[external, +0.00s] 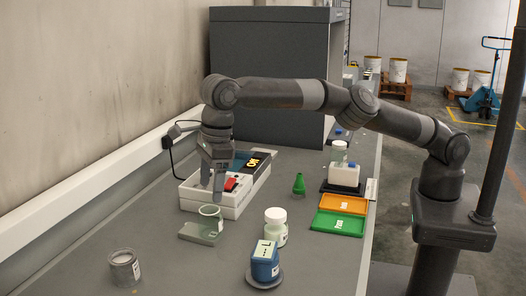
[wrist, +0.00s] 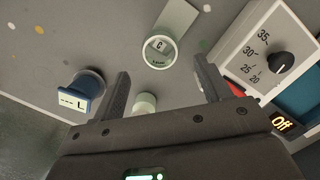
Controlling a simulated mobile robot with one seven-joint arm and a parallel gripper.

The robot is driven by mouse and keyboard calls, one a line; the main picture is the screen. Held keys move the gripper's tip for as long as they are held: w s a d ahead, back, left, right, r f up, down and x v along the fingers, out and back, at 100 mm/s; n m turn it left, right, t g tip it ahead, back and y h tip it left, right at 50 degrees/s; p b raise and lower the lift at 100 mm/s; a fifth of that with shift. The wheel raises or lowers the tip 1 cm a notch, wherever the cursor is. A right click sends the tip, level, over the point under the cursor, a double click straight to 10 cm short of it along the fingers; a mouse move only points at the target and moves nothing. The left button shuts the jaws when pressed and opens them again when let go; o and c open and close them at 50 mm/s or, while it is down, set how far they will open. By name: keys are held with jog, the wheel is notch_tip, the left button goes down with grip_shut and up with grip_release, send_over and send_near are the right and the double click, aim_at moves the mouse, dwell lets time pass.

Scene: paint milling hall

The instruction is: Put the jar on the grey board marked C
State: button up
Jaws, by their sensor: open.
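A clear glass jar (external: 210,217) with a pale rim stands upright on the right-hand end of the grey board (external: 190,232) in front of the white hotplate. In the wrist view I look down on the jar (wrist: 148,55), with a "C" showing inside its round outline; the board (wrist: 180,15) reaches out beyond it. My gripper (external: 218,192) is open, pointing down above the front of the hotplate. Its fingers (wrist: 160,92) are clear of the jar, with nothing held between them.
The hotplate (external: 230,207) lies under my gripper. Green (external: 338,223) and orange (external: 343,204) trays and a green cone (external: 299,185) are to the right.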

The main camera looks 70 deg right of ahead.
jog(key=s+d+r+m+t, duration=0.1)
jog(key=s+d+r+m, duration=0.25)
jog(key=d+r, duration=0.2)
jog(key=s+d+r+m+t+h, duration=0.1)
jog(key=s+d+r+m, duration=0.1)
jog(key=d+r+m, duration=0.35)
jog(key=s+d+r+m+t, duration=0.1)
jog(key=s+d+r+m, duration=0.1)
jog(key=d+r+m, duration=0.4)
jog(key=s+d+r+m, duration=0.1)
jog(key=s+d+m, duration=0.25)
jog(key=d, duration=0.25)
jog(key=s+d+m+h, duration=0.1)
jog(key=s+d+m, duration=0.1)
jog(key=d+m, duration=0.35)
jog(key=s+d+r+m, duration=0.1)
jog(key=s+d+m, duration=0.15)
jog(key=d, duration=0.55)
jog(key=s+d+f+m, duration=0.5)
jog(key=s+d+m, duration=0.4)
jog(key=s, duration=0.1)
jog(key=s+d+f+m+t, duration=0.1)
jog(key=s+d+f+m, duration=0.4)
jog(key=s+d+m, duration=0.4)
jog(key=shift+s+d+f+y, duration=0.35)
jog(key=shift+s+d+y, duration=0.05)
jog(key=shift+s+d, duration=0.05)
